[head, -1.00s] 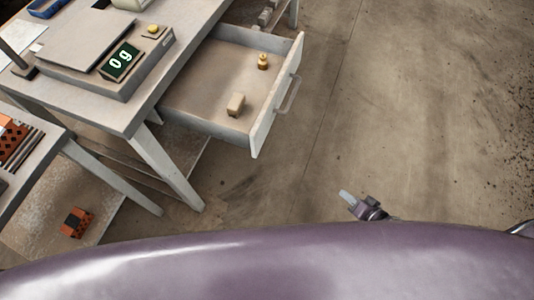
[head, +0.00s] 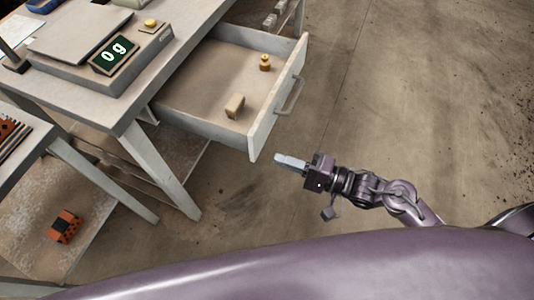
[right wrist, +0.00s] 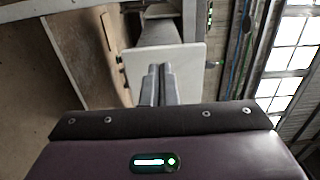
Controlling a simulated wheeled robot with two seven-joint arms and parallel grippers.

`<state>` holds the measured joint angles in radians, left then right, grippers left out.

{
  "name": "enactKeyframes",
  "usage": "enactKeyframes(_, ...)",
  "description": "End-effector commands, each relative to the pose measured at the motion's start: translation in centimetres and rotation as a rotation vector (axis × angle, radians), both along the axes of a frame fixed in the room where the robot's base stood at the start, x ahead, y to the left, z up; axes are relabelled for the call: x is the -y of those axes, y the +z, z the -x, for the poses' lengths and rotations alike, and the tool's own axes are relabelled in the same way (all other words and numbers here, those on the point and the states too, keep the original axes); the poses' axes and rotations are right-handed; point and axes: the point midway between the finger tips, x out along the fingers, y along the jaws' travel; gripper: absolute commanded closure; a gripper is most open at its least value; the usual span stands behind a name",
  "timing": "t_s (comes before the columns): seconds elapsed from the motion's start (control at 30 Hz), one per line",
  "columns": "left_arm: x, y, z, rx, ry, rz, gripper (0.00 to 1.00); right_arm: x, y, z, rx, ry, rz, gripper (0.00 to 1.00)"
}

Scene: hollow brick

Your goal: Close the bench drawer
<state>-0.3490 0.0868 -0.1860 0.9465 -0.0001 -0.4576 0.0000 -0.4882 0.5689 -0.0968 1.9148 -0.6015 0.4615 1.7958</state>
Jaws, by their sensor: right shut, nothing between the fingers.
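The bench drawer (head: 200,85) is pulled out from the bench, its white front panel (head: 262,132) facing right with a grey bar handle (head: 291,95). In it are a small brass weight (head: 265,62) and a beige block (head: 234,106). My right gripper (head: 278,158) is shut and empty, close to the near lower end of the drawer front; in the head view I cannot tell whether it touches. The right wrist view shows its closed fingers (right wrist: 158,84) pointing at a pale panel (right wrist: 185,65), probably the drawer front. My left gripper is not in view.
On the bench (head: 150,95) stands a scale with a display (head: 114,54) reading 0 g. A perforated orange brick (head: 65,226) lies on a low shelf at the lower left. The floor (head: 400,100) right of the drawer is clear.

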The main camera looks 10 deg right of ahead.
Motion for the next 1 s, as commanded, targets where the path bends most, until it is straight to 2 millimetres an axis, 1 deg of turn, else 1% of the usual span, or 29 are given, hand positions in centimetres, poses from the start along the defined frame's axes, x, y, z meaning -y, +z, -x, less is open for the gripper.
enactKeyframes(0.03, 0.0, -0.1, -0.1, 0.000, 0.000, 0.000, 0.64, -0.8, 0.1, -0.6, 0.004, 0.001, -0.003, 1.00)
enactKeyframes(0.1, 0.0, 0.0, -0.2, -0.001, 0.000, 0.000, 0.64, -1.8, 0.1, -1.3, 0.004, 0.000, -0.002, 1.00)
enactKeyframes(0.3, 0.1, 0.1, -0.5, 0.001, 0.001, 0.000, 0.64, -3.5, 0.0, -2.5, 0.002, -0.002, 0.001, 1.00)
enactKeyframes(0.43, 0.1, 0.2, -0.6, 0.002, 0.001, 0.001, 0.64, -3.9, 0.0, -2.7, 0.001, -0.001, 0.002, 1.00)
enactKeyframes(0.83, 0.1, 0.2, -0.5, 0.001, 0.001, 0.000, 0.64, -4.1, 0.0, -2.8, 0.001, -0.001, 0.002, 1.00)
enactKeyframes(1.0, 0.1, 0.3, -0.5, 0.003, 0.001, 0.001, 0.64, -5.2, 0.1, -3.6, 0.002, -0.002, 0.000, 1.00)
